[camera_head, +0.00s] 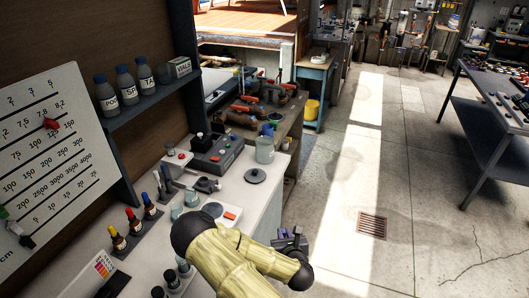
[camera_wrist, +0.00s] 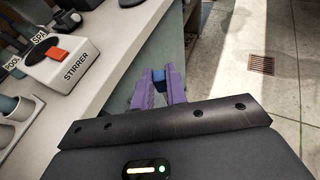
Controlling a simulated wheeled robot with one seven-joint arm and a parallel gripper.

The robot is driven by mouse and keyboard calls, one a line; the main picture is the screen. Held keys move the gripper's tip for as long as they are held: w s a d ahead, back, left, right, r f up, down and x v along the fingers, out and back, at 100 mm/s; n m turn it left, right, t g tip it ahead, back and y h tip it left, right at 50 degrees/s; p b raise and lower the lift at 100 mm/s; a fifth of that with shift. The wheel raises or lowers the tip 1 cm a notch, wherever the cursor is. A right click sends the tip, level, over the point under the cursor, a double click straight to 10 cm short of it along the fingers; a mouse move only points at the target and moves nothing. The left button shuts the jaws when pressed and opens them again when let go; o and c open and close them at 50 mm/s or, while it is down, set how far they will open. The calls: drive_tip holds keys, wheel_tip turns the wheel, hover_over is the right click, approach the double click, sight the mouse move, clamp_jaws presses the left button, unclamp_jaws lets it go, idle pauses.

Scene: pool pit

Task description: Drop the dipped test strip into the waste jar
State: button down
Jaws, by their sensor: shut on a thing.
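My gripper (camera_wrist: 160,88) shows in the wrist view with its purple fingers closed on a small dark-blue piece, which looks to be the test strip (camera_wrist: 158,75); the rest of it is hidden. In the head view my gripper (camera_head: 292,240) is out past the counter's right edge, above the floor, and the strip cannot be made out. A translucent grey-green jar (camera_head: 265,149), probably the waste jar, stands at the counter's far right end, farther back than my gripper and apart from it. I cannot read a label. A dark round lid (camera_head: 255,176) lies in front of it.
The white stirrer box (camera_wrist: 72,62) with a red switch is on the counter, left of my gripper. Small beakers (camera_head: 190,197), dropper bottles (camera_head: 134,222) and a grey instrument (camera_head: 218,152) crowd the counter. Open floor with a drain grate (camera_head: 372,225) lies to the right.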

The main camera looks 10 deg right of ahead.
idle(0.4)
drive_tip(key=s+f, duration=0.4)
drive_tip(key=f, duration=0.1)
drive_tip(key=shift+s+f, duration=0.15)
drive_tip(key=shift+f, duration=0.1)
